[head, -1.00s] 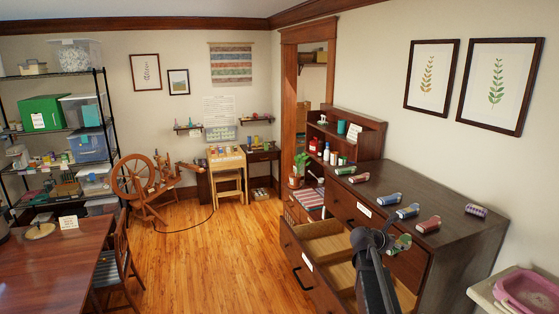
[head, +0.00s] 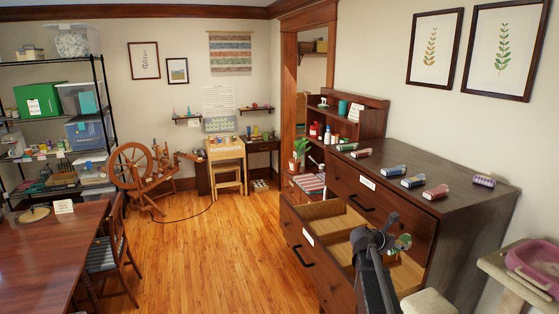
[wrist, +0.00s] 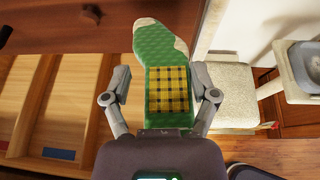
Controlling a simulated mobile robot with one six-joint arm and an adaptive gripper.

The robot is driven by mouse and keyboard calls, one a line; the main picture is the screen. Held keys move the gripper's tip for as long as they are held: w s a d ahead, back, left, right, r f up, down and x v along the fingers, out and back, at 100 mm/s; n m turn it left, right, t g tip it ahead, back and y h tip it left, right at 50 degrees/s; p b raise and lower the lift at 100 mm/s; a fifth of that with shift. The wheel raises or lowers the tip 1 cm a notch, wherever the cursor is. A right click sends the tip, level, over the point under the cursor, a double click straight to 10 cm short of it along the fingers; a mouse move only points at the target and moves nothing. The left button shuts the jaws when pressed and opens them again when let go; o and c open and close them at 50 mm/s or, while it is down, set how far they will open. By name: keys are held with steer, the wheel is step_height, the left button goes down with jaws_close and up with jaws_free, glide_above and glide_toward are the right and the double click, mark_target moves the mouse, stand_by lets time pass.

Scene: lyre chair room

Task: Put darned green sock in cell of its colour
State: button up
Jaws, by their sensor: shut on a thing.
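The darned green sock (wrist: 150,45) has a yellow and black checked patch and pale ends. In the wrist view it lies between the two fingers of my gripper (wrist: 162,95), which is shut on it. In the head view the sock (head: 403,242) shows small at my gripper (head: 388,242), in front of the dresser, at the right end of the open drawer (head: 322,240). The drawer has wooden dividers forming cells. In the wrist view a blue tag (wrist: 59,153) and a partly cut-off red tag (wrist: 3,145) mark cells at lower left. I see no green tag.
Several rolled socks lie along the dresser top (head: 460,205). A stool-like padded post (head: 428,302) stands close to the right of my arm, with a pink basin (head: 535,265) beyond. A table (head: 50,250) and chair (head: 112,245) stand left. The middle floor (head: 220,250) is clear.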

step_height(320, 180, down, 6)
steer(key=b, duration=0.5)
steer(key=shift+s+f, duration=0.1)
steer(key=shift+s, duration=0.05)
stand_by(0.9)
